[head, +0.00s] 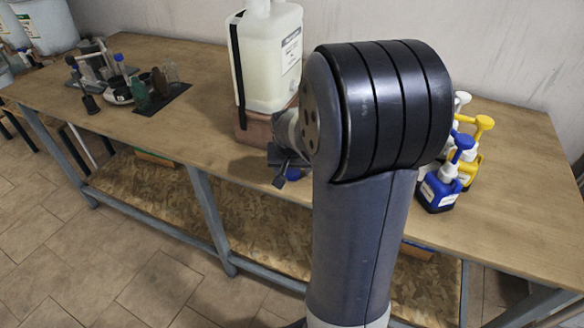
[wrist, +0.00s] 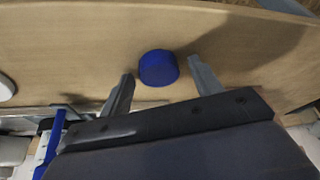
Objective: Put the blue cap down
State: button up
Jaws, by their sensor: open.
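The blue cap (wrist: 158,68) sits on the wooden tabletop in the wrist view, round and dark blue. My gripper (wrist: 160,70) is open, with one finger to the left of the cap and one to the right. Bare wood shows between the cap and each finger. In the head view my gripper (head: 280,164) is low at the bench's front edge, partly hidden by my arm. A small blue patch of the cap (head: 293,174) shows beside the fingers there.
A large translucent drum (head: 268,60) stands on a reddish-brown block (head: 252,130) close behind my gripper. Blue, yellow and white pump bottles (head: 440,190) stand to the right of my arm. A cluster of tools (head: 120,85) is on the left. Bench top (head: 190,120) is clear between.

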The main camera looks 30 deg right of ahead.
jog(key=shift+r, duration=0.45)
jog(key=p+v, duration=0.1)
jog(key=v, duration=1)
jog(key=shift+s+r, duration=0.2)
jog(key=b+x, duration=0.1)
jog(key=x, duration=1.1)
jog(key=shift+a+f, duration=0.1)
jog(key=shift+f, duration=0.2)
jog(key=shift+r, duration=1.05)
jog(key=shift+f, duration=0.1)
